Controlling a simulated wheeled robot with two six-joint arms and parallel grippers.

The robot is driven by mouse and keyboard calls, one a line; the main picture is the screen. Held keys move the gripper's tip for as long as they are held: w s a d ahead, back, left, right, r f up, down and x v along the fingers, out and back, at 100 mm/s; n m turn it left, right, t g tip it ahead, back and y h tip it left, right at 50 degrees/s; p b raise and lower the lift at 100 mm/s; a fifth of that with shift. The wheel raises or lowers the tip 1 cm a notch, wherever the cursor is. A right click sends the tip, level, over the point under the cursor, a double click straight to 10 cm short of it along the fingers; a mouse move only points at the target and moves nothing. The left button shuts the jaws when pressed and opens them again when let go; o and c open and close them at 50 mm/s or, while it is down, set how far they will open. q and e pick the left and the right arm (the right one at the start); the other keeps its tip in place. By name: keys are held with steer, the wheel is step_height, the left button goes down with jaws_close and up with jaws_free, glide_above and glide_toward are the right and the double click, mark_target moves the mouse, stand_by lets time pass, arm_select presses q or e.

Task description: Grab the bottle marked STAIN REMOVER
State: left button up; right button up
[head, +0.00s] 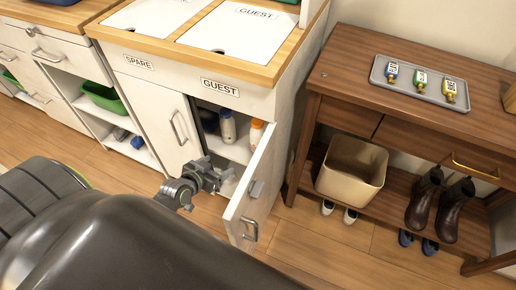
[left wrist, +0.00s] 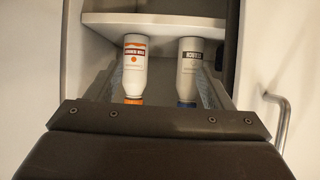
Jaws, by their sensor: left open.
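Two bottles stand side by side on a shelf inside the open GUEST cabinet. One is white with an orange cap (head: 257,132); the other is grey with a blue cap (head: 228,127). In the left wrist view they appear upside down: the white bottle (left wrist: 135,65) has an orange label, and the grey bottle (left wrist: 190,65) has a dark label. I cannot read either label surely. My left gripper (head: 213,172) is open and empty in front of the cabinet opening, apart from the bottles. In the left wrist view both bottles appear between its fingers. My right gripper is not in view.
The open cabinet door (head: 250,190) stands just right of my left gripper. A wooden table (head: 420,120) at right bears a grey tray (head: 405,83) with three small bottles. A beige bin (head: 350,170) and dark boots (head: 425,200) sit on its lower shelf.

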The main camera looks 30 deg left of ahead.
mark_target(253, 136)
arm_select(q)
step_height(253, 136, up, 6)
steer(key=w+d+m+t+h+b, duration=0.1)
steer(key=w+d+t+h+b, duration=0.1)
steer(key=w+d+b, duration=0.1)
steer(key=x, duration=0.3)
steer(key=b+x, duration=0.1)
steer(key=x, duration=0.7)
steer(key=shift+a+b, duration=0.3)
steer(key=shift+b, duration=0.1)
steer(key=b+x, duration=0.1)
steer(key=x, duration=0.4)
steer(key=shift+w+d+f, duration=0.1)
steer(key=shift+d+f, duration=0.05)
steer(key=shift+d, duration=0.05)
steer(key=shift+w, duration=0.3)
steer(key=c, duration=0.9)
steer(key=shift+c, duration=1.4)
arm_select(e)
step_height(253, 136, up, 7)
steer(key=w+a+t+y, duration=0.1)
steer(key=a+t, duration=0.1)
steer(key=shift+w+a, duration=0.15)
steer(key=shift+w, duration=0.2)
